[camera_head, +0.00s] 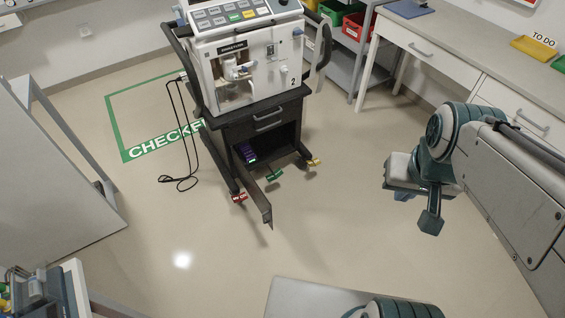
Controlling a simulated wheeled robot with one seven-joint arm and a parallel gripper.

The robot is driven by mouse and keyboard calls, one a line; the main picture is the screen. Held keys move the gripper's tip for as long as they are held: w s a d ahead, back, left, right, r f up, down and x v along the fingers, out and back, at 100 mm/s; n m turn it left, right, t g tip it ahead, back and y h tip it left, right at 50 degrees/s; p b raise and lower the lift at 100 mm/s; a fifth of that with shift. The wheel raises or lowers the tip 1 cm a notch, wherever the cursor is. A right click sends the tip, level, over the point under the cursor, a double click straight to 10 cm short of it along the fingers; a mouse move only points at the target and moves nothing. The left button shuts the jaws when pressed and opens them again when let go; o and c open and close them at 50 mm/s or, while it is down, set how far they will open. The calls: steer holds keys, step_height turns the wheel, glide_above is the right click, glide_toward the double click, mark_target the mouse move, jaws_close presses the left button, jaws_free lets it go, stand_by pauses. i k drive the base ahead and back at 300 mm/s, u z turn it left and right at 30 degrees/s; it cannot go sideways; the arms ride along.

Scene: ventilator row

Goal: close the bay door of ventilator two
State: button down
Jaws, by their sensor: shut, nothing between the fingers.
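Ventilator two (245,60) stands on a dark wheeled cart, with a "2" on its white front. Below the cart's drawer (262,120) is an open bay (283,142) with a purple item (246,153) in it. The bay door (257,202) is a dark panel seen almost edge-on. It stands wide open, jutting from the left side of the bay toward me. My gripper (431,222) is shut and empty. It hangs over the floor to the right of the door, well apart from it, with its fingers pointing down.
A black cable (179,182) loops on the floor left of the cart. Coloured casters, red (239,198) and yellow (314,162), stick out at the cart's base. A desk with drawers (463,75) stands at the right. The floor between door and gripper is clear.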

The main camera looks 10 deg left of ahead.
mark_target(264, 206)
steer(key=z, duration=0.05)
steer(key=i, duration=0.65)
steer(key=u, duration=0.85)
steer(key=i, duration=0.55)
steer(key=u, duration=0.7)
